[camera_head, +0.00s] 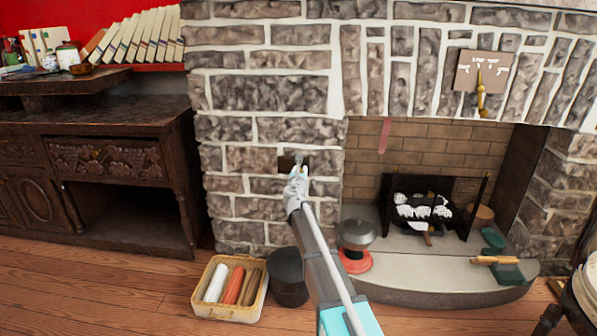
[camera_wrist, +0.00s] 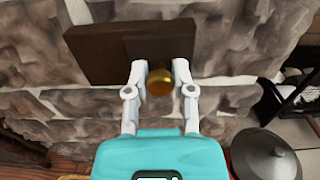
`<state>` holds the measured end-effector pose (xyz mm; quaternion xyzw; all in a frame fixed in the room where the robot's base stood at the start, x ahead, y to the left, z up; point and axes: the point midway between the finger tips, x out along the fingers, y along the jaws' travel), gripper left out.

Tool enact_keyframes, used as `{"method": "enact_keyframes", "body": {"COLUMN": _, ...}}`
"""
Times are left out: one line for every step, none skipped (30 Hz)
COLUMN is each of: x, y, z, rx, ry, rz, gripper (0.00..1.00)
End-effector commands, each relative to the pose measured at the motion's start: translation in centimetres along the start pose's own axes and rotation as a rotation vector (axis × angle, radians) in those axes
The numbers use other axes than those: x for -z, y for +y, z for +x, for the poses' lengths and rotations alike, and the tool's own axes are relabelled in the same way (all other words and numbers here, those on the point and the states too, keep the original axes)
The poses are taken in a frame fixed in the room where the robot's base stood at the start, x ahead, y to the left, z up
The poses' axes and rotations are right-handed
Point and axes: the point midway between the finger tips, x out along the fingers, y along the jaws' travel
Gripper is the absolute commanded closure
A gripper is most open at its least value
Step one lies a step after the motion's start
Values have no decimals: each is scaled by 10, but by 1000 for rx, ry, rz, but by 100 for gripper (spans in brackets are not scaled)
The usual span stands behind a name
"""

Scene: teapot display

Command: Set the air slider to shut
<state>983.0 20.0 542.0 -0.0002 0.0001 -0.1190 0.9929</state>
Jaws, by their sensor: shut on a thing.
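The air slider is a dark plate (camera_head: 285,163) on the stone pillar left of the fireplace. In the wrist view the plate (camera_wrist: 95,45) is wide and brown, with a darker block (camera_wrist: 150,45) on its front. A round brass knob (camera_wrist: 160,82) stands out from it. My gripper (camera_head: 298,168) reaches the plate's right part in the head view, and its fingers hide the knob there. In the wrist view my gripper (camera_wrist: 160,75) has one finger on each side of the knob and is shut on it. Any marks on the plate cannot be made out.
A brass lever on a plaque (camera_head: 467,70) hangs above the fireplace opening. A black grate (camera_head: 465,190) stands inside. Below my arm are a dark bucket (camera_head: 287,275), a tray of rolls (camera_head: 205,310) and a grey-lidded pot (camera_head: 357,236). A dark cabinet (camera_head: 115,110) stands left.

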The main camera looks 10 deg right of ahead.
Motion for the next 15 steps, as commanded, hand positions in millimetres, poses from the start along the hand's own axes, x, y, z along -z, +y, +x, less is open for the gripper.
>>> {"method": "enact_keyframes", "body": {"x": 0, "y": -7, "z": 1, "rx": 16, "ry": 0, "rz": -1, "gripper": 100}}
{"method": "enact_keyframes", "body": {"x": 0, "y": -7, "z": 1, "rx": 17, "ry": 0, "rz": -1, "gripper": 100}}
{"method": "enact_keyframes", "body": {"x": 0, "y": -7, "z": 1, "rx": 18, "ry": 0, "rz": -1, "gripper": 100}}
{"method": "enact_keyframes", "body": {"x": 0, "y": -7, "z": 1, "rx": 18, "ry": 0, "rz": -1, "gripper": 100}}
{"method": "enact_keyframes", "body": {"x": 0, "y": -6, "z": 1, "rx": 19, "ry": 0, "rz": -1, "gripper": 100}}
{"method": "enact_keyframes", "body": {"x": 0, "y": -6, "z": 1, "rx": 18, "ry": 0, "rz": -1, "gripper": 100}}
{"method": "enact_keyframes", "body": {"x": 0, "y": -6, "z": 1, "rx": 18, "ry": 0, "rz": -1, "gripper": 100}}
{"method": "enact_keyframes", "body": {"x": 0, "y": -6, "z": 1, "rx": 18, "ry": 0, "rz": -1, "gripper": 62}}
{"method": "enact_keyframes", "body": {"x": 0, "y": -5, "z": 1, "rx": 17, "ry": 0, "rz": -1, "gripper": 55}}
{"method": "enact_keyframes", "body": {"x": 0, "y": -4, "z": 0, "rx": 16, "ry": 0, "rz": -1, "gripper": 49}}
{"method": "enact_keyframes", "body": {"x": 0, "y": -4, "z": 0, "rx": 15, "ry": 0, "rz": -1, "gripper": 44}}
{"method": "enact_keyframes", "body": {"x": 0, "y": -2, "z": 0, "rx": 13, "ry": 0, "rz": -1, "gripper": 36}}
{"method": "enact_keyframes", "body": {"x": 0, "y": -2, "z": 0, "rx": 12, "ry": 0, "rz": -1, "gripper": 33}}
{"method": "enact_keyframes", "body": {"x": 0, "y": -1, "z": 0, "rx": 11, "ry": 0, "rz": -1, "gripper": 33}}
{"method": "enact_keyframes", "body": {"x": 0, "y": 0, "z": 0, "rx": 9, "ry": 0, "rz": -1, "gripper": 33}}
